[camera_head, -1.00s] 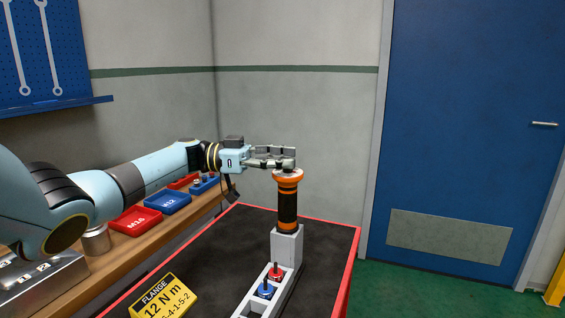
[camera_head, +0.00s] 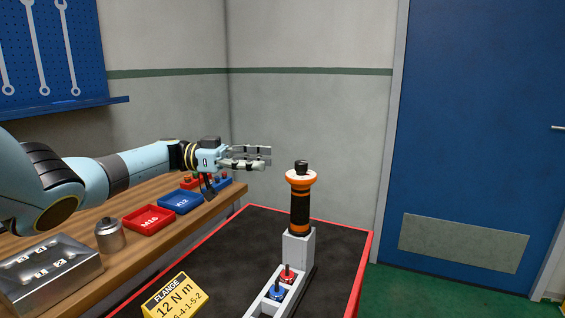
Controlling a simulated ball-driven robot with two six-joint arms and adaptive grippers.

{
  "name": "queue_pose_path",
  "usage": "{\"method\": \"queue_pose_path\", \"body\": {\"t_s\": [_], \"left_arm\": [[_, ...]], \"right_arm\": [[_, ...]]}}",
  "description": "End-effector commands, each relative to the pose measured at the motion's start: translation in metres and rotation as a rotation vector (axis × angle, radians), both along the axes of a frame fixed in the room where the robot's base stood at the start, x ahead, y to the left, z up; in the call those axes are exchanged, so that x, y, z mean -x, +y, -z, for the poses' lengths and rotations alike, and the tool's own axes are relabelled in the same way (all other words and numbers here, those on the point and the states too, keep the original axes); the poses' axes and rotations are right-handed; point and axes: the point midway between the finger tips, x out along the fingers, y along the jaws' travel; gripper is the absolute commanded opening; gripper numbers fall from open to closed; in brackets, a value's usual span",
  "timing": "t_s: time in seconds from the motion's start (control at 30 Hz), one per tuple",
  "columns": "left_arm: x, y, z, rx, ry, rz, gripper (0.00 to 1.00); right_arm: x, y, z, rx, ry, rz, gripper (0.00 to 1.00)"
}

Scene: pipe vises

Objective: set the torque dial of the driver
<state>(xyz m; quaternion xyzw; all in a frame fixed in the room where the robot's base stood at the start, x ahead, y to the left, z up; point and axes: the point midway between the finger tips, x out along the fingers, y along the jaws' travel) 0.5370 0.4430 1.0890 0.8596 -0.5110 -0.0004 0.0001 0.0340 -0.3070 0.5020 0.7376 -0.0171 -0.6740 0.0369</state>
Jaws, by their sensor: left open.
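The driver (camera_head: 300,207) stands upright in a grey holder (camera_head: 298,247) on the dark mat. It has a black body with orange bands, an orange and white collar, and a black knob on top (camera_head: 301,167). My left gripper (camera_head: 268,157) is open and empty, to the left of the knob and apart from it, at about its height. Its fingers point right. The dial's marks are too small to read. My right gripper is not in view.
A yellow sign (camera_head: 175,297) reads FLANGE 12 N m. A rail with red (camera_head: 287,274) and blue (camera_head: 277,292) pieces lies before the holder. The wooden bench at left holds a red M16 tray (camera_head: 149,220), a blue tray (camera_head: 181,202), a metal can (camera_head: 110,235) and a metal box (camera_head: 48,275).

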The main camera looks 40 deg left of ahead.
Motion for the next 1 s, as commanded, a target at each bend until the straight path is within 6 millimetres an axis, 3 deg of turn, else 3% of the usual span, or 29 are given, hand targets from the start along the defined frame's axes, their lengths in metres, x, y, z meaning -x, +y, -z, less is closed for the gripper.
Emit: {"method": "queue_pose_path", "body": {"t_s": [0.1,0.3,1.0], "left_arm": [[0.009,0.018,0.000,0.000,0.001,-0.002,0.50],[0.017,0.031,0.000,0.001,0.000,0.001,0.50],[0.017,0.031,0.000,0.000,0.001,0.001,0.50]], "right_arm": [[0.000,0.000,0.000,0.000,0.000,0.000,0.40],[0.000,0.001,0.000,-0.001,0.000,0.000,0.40],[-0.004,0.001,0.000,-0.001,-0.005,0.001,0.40]]}}
